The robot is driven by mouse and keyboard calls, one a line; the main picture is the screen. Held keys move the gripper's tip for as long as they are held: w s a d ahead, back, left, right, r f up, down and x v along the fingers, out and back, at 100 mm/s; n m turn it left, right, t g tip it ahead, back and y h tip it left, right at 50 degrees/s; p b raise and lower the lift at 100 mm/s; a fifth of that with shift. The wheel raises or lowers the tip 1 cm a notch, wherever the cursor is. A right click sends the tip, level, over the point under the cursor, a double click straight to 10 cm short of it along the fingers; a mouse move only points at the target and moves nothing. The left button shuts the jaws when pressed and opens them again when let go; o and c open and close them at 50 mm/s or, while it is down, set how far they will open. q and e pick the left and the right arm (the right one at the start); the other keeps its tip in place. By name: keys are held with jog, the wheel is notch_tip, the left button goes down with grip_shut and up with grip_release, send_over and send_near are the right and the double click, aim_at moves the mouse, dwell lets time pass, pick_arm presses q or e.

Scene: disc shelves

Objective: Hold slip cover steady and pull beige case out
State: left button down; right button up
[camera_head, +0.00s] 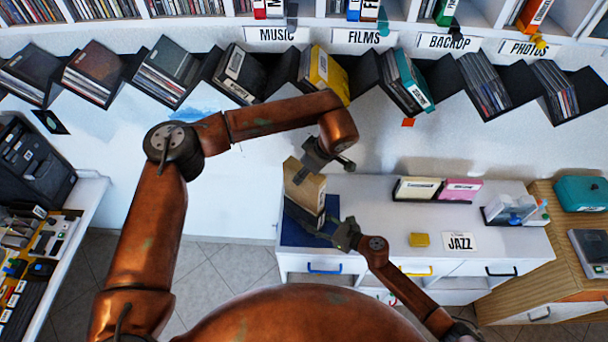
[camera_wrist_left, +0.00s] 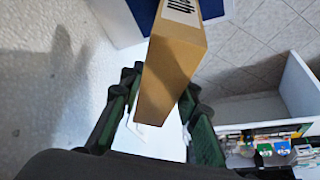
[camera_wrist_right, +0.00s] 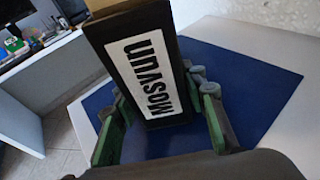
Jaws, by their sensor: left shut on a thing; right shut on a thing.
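The beige case (camera_head: 306,188) stands partly out of the dark slip cover (camera_head: 303,218), above the left end of the white counter. My left gripper (camera_head: 318,160) is shut on the beige case's upper end; in the left wrist view the case (camera_wrist_left: 172,75) sits between the fingers (camera_wrist_left: 160,112). My right gripper (camera_head: 336,236) is shut on the slip cover's lower part. In the right wrist view the cover (camera_wrist_right: 145,65) is black with a white lettered label, and the fingers (camera_wrist_right: 158,115) are on either side. A strip of beige (camera_wrist_right: 100,6) shows past its top.
A blue mat (camera_head: 292,236) lies under the cover on the counter (camera_head: 375,215). To the right are a cream case (camera_head: 417,188), a pink case (camera_head: 461,190), a yellow block (camera_head: 419,240) and a JAZZ card (camera_head: 460,242). A zigzag disc shelf (camera_head: 283,72) runs along the wall behind.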

jog(key=o, duration=0.9)
jog(key=shift+o, duration=0.2)
jog(key=v, duration=1.2)
